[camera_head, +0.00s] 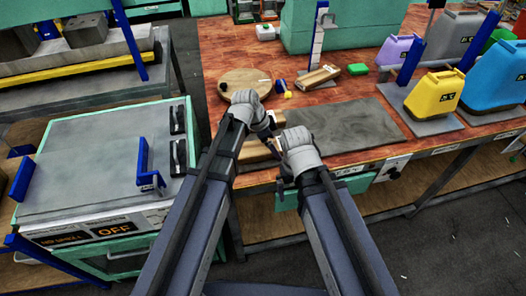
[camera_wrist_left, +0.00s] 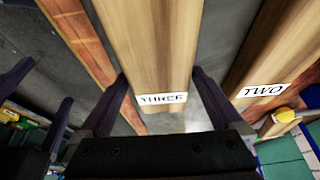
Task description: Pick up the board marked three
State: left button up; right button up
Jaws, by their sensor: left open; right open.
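The board marked THREE (camera_wrist_left: 155,45) is a long pale wooden piece with a white label, in the left wrist view. It lies between the two fingers of my open left gripper (camera_wrist_left: 160,92); I cannot tell whether they touch it. In the head view a pale wooden piece (camera_head: 257,153) shows partly between my grey-gloved hands, which hide much of it. My right gripper (camera_head: 279,163) is open beside that piece, its fingers mostly hidden by its wrist.
The board marked TWO (camera_wrist_left: 268,70) lies to the right in the left wrist view. A round wooden board (camera_head: 243,80), a yellow-and-blue tool (camera_head: 284,90) and a yellow jug (camera_head: 435,93) stand nearby.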

pick_arm(q)
jog(key=c, duration=1.4)
jog(key=shift+r, duration=0.1)
notch_tip(320, 180, up, 10)
jog(key=p, duration=1)
